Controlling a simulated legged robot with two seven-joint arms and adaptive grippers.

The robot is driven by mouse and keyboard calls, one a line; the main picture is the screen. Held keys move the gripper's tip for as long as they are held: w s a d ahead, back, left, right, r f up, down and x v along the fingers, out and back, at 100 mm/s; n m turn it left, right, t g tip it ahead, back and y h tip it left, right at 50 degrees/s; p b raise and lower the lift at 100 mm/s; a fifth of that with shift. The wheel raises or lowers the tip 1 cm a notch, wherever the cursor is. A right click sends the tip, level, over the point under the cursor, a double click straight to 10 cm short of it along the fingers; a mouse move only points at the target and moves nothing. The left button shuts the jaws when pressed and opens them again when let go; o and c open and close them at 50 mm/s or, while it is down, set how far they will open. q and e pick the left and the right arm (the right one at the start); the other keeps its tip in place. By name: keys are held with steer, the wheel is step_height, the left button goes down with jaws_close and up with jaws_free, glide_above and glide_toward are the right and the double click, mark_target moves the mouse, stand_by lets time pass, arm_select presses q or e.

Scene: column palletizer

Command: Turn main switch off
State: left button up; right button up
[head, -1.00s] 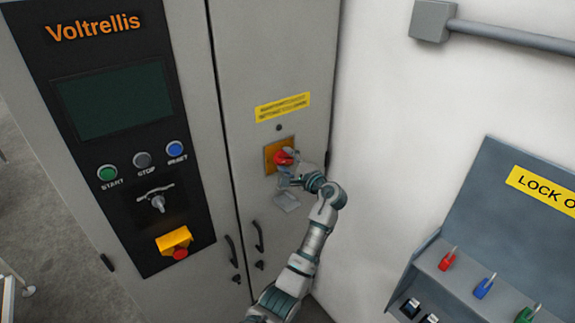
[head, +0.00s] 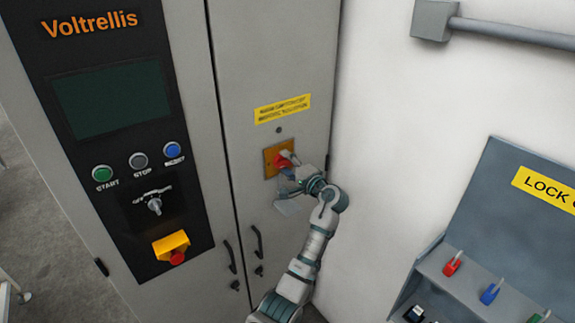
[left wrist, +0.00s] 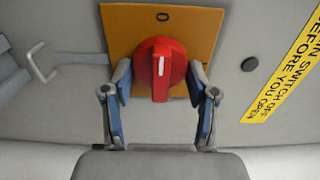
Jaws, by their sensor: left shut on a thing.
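The main switch is a red rotary handle (head: 283,159) on an orange-yellow plate (head: 270,163) on the right door of the grey cabinet. In the left wrist view the red handle (left wrist: 160,70) runs up and down the picture, in line with a "0" mark on the plate (left wrist: 120,28). My left gripper (left wrist: 160,88) is shut on the handle, with one finger on each side of it. In the head view my left gripper (head: 290,173) partly covers the switch. My right gripper is in neither view.
A yellow warning label (head: 282,109) sits above the switch. A grey plate-like part (head: 288,207) lies just below it. The control panel (head: 120,150) is to the left. A lock-out station (head: 490,240) with coloured padlocks stands on the right.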

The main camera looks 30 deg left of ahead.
arm_select(q)
steer(key=shift+f, duration=0.2)
steer(key=o, duration=1.2)
steer(key=shift+c, duration=0.2)
steer(key=v, duration=1.2)
steer(key=shift+w+f, duration=0.1)
